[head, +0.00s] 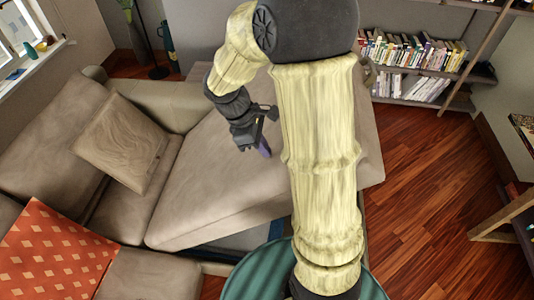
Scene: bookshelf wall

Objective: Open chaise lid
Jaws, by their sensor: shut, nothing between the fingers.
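The chaise lid (205,185) is a broad beige-brown cushioned panel in the middle of the head view. Its near edge stands above the chaise base, and a blue-grey strip of the inside (250,241) shows below it, so the lid looks partly raised. My gripper (264,148) is shut and empty, pointing down over the lid's upper surface. I cannot tell whether its fingertips touch the lid. My pale yellow arm hides the lid's right part and some of the near edge.
A beige cushion (122,143) and an orange patterned pillow (55,258) lie on the sofa at left. A bookshelf (415,70) stands at the back right. Wooden floor (430,180) is clear right of the chaise. A wooden-legged table (505,215) stands at the right edge.

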